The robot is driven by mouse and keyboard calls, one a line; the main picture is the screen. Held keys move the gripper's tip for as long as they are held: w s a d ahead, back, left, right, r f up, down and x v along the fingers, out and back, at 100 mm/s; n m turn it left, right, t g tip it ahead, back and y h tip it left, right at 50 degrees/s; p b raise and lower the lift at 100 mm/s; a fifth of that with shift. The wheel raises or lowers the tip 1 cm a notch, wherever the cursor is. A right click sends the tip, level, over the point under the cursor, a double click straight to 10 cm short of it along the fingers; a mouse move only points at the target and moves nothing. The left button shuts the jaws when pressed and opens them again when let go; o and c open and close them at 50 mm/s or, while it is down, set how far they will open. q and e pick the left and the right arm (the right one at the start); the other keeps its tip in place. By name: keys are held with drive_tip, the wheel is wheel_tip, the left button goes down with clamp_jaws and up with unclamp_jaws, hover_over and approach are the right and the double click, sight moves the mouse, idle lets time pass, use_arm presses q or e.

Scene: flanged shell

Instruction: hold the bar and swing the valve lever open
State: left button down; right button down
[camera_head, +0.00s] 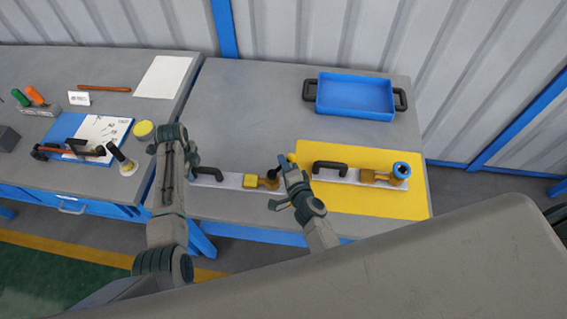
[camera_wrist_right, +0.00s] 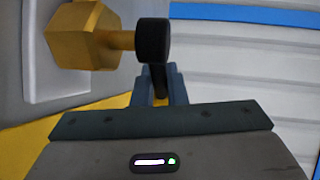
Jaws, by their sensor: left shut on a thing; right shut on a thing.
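A pale base plate (camera_head: 235,181) lies on the grey workbench, with a black bar handle (camera_head: 208,172) on its left and a brass valve (camera_head: 252,184) on its right. My left gripper (camera_head: 191,170) is shut on the left end of the bar. My right gripper (camera_head: 287,167) is shut at the valve's right side. In the right wrist view, the brass valve body (camera_wrist_right: 80,38) joins a black round hub (camera_wrist_right: 153,40). A dark lever (camera_wrist_right: 158,77) runs from the hub down between the fingers of my right gripper (camera_wrist_right: 159,88). The lever's far end is hidden.
A second plate with black handle (camera_head: 329,167) and blue-topped valve (camera_head: 401,170) lies on a yellow mat (camera_head: 360,204). A blue tray (camera_head: 355,95) stands behind. The left bench holds a blue clipboard (camera_head: 62,131), tools and a yellow round lid (camera_head: 143,129). The bench's back middle is clear.

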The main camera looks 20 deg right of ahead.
drive_tip(key=c, duration=1.5)
unclamp_jaws()
drive_tip(key=shift+o, duration=0.2)
drive_tip(key=v, duration=1.2)
drive_tip(key=shift+c, duration=0.2)
